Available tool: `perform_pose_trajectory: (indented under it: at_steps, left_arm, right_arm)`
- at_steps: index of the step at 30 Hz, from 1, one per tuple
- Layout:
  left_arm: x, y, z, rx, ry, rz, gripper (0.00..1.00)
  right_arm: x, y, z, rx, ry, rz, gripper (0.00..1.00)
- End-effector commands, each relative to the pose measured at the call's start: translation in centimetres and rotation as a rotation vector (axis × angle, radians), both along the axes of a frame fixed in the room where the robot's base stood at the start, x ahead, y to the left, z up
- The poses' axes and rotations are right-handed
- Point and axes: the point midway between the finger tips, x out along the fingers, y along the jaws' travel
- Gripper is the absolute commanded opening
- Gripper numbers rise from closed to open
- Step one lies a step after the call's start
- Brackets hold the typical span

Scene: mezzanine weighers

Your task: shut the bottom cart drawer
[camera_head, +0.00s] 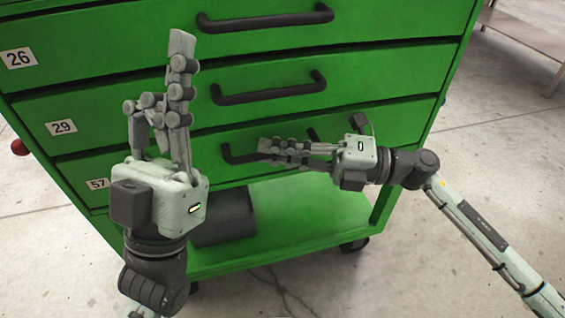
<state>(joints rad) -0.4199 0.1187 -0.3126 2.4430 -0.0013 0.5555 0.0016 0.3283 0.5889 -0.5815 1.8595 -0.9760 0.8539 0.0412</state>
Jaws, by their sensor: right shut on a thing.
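The green cart's bottom drawer (204,160), labelled 57, is the lowest of the drawers in view. From this angle I cannot tell how far the drawer stands out. My left gripper (178,52) points upward in front of the drawers at the left, apart from the handles. Its fingers overlap in view, so its opening is unclear.
Drawers labelled 29 (150,95) and 26 (110,50) sit above, each with a dark handle. A green lower shelf (300,215) carries a dark box (226,218). A caster (354,245) stands on the concrete floor. A grey table (525,35) is at the upper right.

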Motion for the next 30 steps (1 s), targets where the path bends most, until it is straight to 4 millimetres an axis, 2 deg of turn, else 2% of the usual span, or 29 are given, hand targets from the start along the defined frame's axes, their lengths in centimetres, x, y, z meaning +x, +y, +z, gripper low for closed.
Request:
perform_pose_trajectory:
  at_steps: [6, 7, 12, 23, 26, 30]
  left_arm:
    - [0.0, 0.0, 0.1, 0.001, -0.003, 0.000, 0.00]
    - [0.0, 0.0, 0.1, 0.001, -0.004, 0.000, 0.00]
    - [0.1, -0.1, 0.1, 0.002, -0.007, 0.000, 0.00]
    - [0.2, -0.1, 0.1, 0.001, -0.006, -0.001, 0.00]
    - [0.1, -0.1, 0.1, 0.001, -0.006, -0.001, 0.00]
    - [0.1, 0.0, 0.1, 0.000, -0.005, 0.000, 0.00]
  right_arm:
    - [0.6, -0.1, 0.0, 0.001, -0.002, -0.018, 0.00]
    - [0.6, -0.1, 0.0, 0.001, -0.002, -0.018, 0.12]
    - [0.5, -0.1, 0.1, 0.001, -0.002, -0.015, 0.33]
    - [0.3, -0.6, 0.0, 0.001, 0.000, -0.011, 0.33]
    - [0.2, -1.8, -0.2, -0.001, 0.000, -0.012, 0.33]
    - [0.0, -4.8, -0.4, -0.002, 0.001, -0.015, 0.33]
